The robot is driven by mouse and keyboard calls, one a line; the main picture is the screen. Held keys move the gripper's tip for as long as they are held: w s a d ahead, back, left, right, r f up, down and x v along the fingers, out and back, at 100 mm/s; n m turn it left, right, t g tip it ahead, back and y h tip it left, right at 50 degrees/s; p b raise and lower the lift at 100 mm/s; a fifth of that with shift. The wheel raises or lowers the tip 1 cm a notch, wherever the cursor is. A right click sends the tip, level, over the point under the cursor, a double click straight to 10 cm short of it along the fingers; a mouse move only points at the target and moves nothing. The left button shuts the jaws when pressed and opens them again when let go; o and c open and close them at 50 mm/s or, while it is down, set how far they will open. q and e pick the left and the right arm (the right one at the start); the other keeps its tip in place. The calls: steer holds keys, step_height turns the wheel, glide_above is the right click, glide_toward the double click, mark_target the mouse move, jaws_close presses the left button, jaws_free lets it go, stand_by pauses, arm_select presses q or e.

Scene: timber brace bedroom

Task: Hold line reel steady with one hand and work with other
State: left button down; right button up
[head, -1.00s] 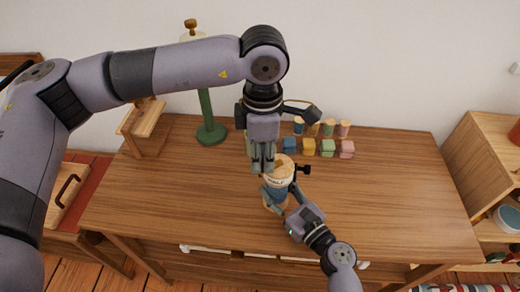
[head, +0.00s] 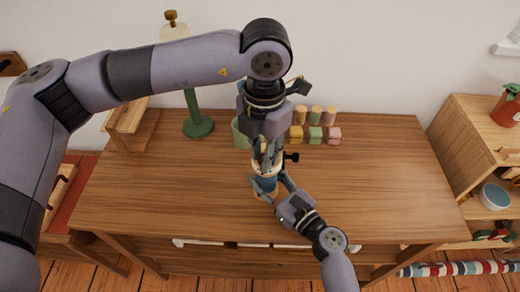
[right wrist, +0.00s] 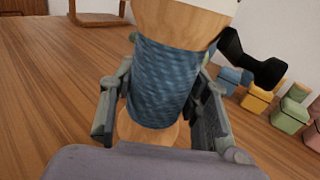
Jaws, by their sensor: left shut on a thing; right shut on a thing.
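The line reel (head: 265,184) stands upright on the wooden workbench (head: 180,190), a pale wooden spool with blue line around its middle. In the right wrist view, the reel (right wrist: 163,80) fills the centre, and a black knob (right wrist: 258,62) sticks out from its upper right side. My right gripper (head: 268,187) is shut around the blue middle from the front, with a finger on each side. My left gripper (head: 266,158) points down from above and is shut at the reel's wooden top. Its fingers hide much of the top, so the exact contact is unclear.
Several coloured spools and blocks (head: 316,133) stand behind the reel to the right. A green cup (head: 240,134) is just behind my left gripper. A green stand (head: 197,122) and a wooden rack (head: 128,122) are at the back left. The bench's right side is clear.

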arm_select(q)
steer(key=shift+d+n, duration=0.15)
steer(key=shift+n, duration=0.15)
steer(key=c, duration=1.4)
jaws_free()
step_height(320, 180, up, 12)
arm_select(e)
steer(key=o, duration=1.4)
steer(key=shift+o, duration=0.2)
